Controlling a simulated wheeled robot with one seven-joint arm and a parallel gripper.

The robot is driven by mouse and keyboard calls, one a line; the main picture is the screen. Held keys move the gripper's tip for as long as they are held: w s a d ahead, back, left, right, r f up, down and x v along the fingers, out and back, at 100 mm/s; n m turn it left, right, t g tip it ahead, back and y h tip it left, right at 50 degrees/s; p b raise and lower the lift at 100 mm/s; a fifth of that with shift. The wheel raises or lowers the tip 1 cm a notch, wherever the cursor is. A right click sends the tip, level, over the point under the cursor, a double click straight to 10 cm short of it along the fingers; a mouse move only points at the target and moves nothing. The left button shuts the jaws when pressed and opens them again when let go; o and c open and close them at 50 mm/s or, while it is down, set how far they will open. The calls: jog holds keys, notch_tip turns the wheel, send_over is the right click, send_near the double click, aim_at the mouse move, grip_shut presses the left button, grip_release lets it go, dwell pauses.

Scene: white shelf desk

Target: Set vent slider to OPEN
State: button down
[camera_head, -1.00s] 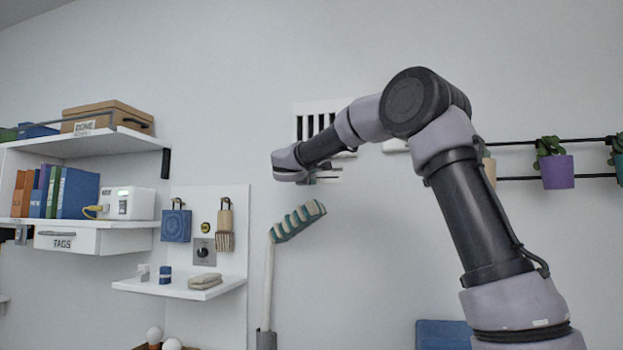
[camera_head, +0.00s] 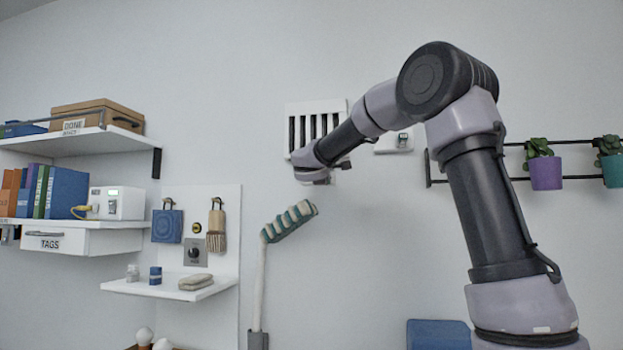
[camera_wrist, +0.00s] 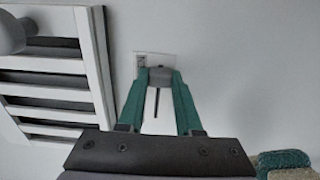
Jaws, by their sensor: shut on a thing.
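The white vent (camera_head: 290,120) with dark vertical slats is on the wall; my forearm covers part of it. It also shows at the left of the wrist view (camera_wrist: 95,60). My gripper (camera_head: 312,174) is at the vent's lower edge in the head view. In the wrist view, the green fingers of my gripper (camera_wrist: 160,75) are shut on a small grey slider knob (camera_wrist: 160,78). Behind it is a white slider plate (camera_wrist: 174,59) with a small mark, and a thin dark slot shows between the fingers. I cannot read the slider's position.
A white wall device (camera_head: 396,142) is right of the vent, near my forearm. A rail with potted plants (camera_head: 546,172) is further right. A green-and-beige padded head on a pole (camera_head: 290,220) stands just below my gripper. Shelves and a pegboard (camera_head: 225,270) are at left.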

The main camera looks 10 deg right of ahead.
jog(key=shift+s+d+f, duration=0.1)
jog(key=shift+d, duration=0.25)
jog(key=c, duration=0.6)
grip_release()
jog(key=shift+d, duration=0.1)
jog(key=shift+o, duration=0.2)
jog(key=shift+s, duration=0.1)
jog(key=v, duration=1)
jog(key=shift+s+a, duration=0.25)
jog(key=shift+s, duration=0.1)
jog(key=shift+d, duration=0.15)
